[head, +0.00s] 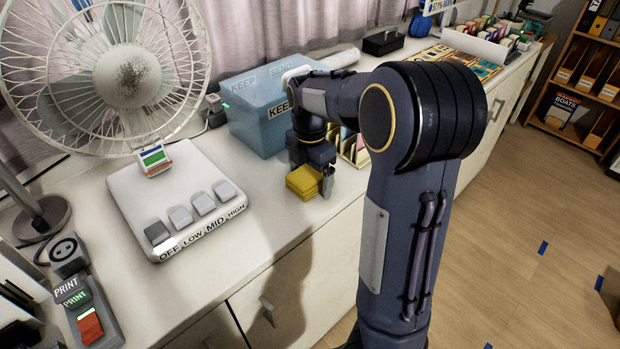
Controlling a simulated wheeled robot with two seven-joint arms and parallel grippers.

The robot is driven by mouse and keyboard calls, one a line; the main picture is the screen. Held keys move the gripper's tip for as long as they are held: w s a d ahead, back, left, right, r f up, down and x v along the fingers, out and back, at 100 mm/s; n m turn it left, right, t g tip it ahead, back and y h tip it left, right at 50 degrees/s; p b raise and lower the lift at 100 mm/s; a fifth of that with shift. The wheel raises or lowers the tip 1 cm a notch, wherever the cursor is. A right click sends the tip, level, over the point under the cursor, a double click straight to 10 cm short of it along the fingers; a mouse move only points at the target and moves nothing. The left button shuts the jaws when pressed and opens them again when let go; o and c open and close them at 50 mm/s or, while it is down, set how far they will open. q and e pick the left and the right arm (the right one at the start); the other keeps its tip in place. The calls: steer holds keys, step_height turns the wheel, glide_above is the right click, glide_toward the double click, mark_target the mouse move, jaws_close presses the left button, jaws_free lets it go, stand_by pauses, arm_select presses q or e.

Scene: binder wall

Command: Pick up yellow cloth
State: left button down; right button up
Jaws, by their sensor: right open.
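The yellow cloth (302,183) is a small folded stack on the white counter, near its front edge and in front of the blue box. My right gripper (313,178) points down at the cloth from above and behind. One pale fingertip shows at the cloth's right side. The other finger is hidden, so I cannot tell whether the fingers touch the cloth. The gripper is open, and the cloth appears to rest on the counter. My left gripper is not in view.
A white fan (150,190) with large push buttons stands left of the cloth. A translucent blue box (255,105) marked KEEP is behind the gripper. A divided card holder (352,150) is just right of it. The counter (265,215) is bare between fan base and cloth.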

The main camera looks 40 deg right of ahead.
mark_target(310, 173)
steer(key=c, duration=1.1)
steer(key=shift+o, duration=0.2)
steer(key=shift+r, duration=0.45)
step_height(310, 173, up, 2)
steer(key=shift+r, duration=0.15)
steer(key=s+a+r, duration=0.3)
steer(key=s+r, duration=0.6)
steer(key=s, duration=0.4)
steer(key=shift+s+a+r, duration=0.3)
steer(key=shift+r, duration=0.1)
